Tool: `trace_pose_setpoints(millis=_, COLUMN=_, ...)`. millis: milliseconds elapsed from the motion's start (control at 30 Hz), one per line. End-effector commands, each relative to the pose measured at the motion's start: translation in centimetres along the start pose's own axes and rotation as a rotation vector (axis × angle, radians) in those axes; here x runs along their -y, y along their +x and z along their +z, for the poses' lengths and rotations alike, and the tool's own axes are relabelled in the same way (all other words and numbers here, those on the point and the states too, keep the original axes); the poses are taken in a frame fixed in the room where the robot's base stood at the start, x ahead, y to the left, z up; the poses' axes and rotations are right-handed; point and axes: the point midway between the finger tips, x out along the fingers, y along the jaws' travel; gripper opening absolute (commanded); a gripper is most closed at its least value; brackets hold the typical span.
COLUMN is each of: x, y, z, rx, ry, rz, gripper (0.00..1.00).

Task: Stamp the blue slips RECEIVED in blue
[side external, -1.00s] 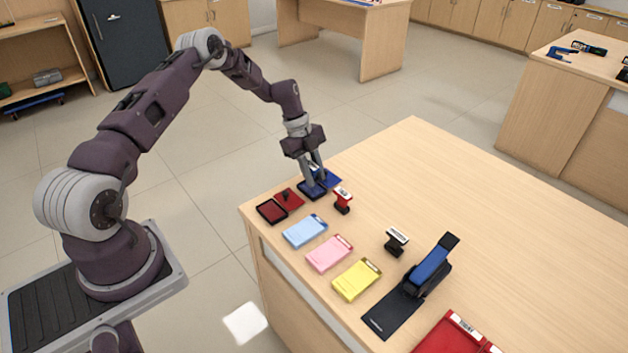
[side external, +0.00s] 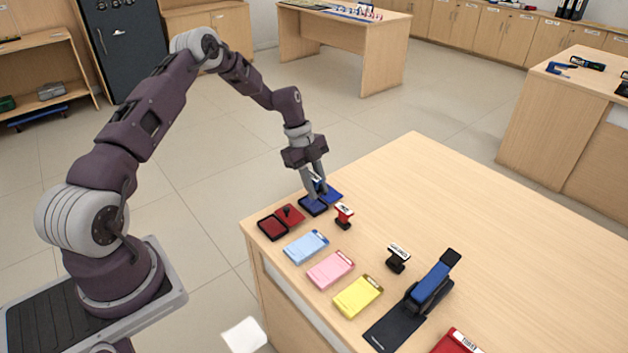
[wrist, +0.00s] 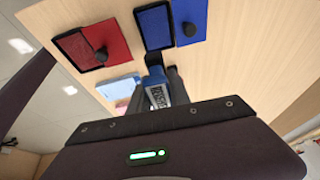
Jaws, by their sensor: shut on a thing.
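My gripper (side external: 317,192) is shut on a blue stamp, whose pale label faces the camera in the wrist view (wrist: 157,95). It is at the blue ink pad (side external: 311,206), with the blue lid (side external: 331,193) open beside it. In the wrist view the open blue pad (wrist: 154,27) lies just beyond the stamp; I cannot tell whether they touch. The blue slips (side external: 306,246) lie in a pad nearer the side camera, and their edge also shows in the wrist view (wrist: 118,87). No mark is discernible on them.
An open red ink pad (side external: 272,228) lies left of the blue one. A red stamp (side external: 344,215) and a black stamp (side external: 398,259) stand to the right. Pink slips (side external: 330,269), yellow slips (side external: 358,296) and a black-and-blue stapler-like device (side external: 430,285) follow.

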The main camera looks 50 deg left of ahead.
Motion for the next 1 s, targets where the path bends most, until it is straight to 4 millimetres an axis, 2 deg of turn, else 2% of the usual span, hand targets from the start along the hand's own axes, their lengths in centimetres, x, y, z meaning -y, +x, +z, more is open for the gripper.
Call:
trace_pose_setpoints(millis=200, x=-5.3, y=1.0, z=-6.2, rx=-0.029, ry=-0.016, rz=0.046, gripper=0.0)
trace_pose_setpoints(millis=333, x=-7.7, y=1.2, z=-8.4, rx=-0.035, ry=-0.023, rz=0.065, gripper=0.0)
trace_pose_setpoints(millis=467, x=-8.4, y=1.9, z=-8.7, rx=-0.037, ry=-0.026, rz=0.069, gripper=0.0)
trace_pose_setpoints(millis=800, x=-8.7, y=5.9, z=-7.2, rx=-0.038, ry=-0.026, rz=0.07, gripper=0.0)
trace_pose_setpoints(millis=1000, x=-8.7, y=6.9, z=-6.8, rx=-0.037, ry=-0.025, rz=0.069, gripper=0.0)
